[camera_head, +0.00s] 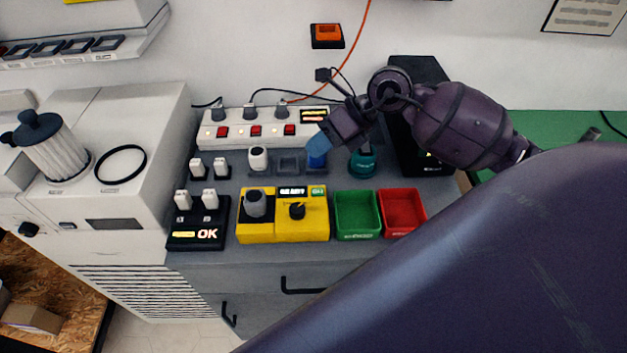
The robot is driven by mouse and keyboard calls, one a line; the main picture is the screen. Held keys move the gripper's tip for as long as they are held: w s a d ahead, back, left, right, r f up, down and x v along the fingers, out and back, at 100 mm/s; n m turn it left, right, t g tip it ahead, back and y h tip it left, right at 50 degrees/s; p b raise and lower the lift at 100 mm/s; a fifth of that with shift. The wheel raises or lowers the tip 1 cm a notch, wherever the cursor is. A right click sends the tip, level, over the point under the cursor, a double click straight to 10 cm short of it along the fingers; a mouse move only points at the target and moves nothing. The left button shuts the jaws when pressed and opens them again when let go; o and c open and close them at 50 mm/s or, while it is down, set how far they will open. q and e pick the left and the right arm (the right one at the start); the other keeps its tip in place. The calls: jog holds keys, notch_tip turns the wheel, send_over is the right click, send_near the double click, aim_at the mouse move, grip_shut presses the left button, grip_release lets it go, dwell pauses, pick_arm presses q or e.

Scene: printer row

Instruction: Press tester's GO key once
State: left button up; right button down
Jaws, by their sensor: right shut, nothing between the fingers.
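The yellow tester (283,232) stands on the grey cabinet top. It carries a grey round part on its left, a black knob (297,211), a small lit display (292,191) and a small green key (318,191) at its back right corner, whose lettering is too small to read surely. My right gripper (319,141) is shut and empty. My left gripper is not in view.
A green tray (356,236) and a red tray (421,232) sit right of the tester. A black unit showing OK (197,237) stands left. Behind are a white power strip (240,136), a white capped item (258,158) and a teal item (362,164). My arm covers the lower right.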

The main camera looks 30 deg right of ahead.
jog(key=b, duration=0.5)
send_over(318, 189)
notch_tip(318, 189, down, 7)
jog(key=shift+f, duration=0.2)
jog(key=shift+f+b, duration=0.35)
jog(key=shift+f, duration=0.35)
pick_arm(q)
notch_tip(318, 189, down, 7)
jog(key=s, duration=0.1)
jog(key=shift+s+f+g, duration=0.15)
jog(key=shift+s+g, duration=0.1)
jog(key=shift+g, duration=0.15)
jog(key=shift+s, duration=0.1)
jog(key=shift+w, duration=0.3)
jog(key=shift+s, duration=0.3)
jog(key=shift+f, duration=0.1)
pick_arm(e)
jog(key=shift+f, duration=0.1)
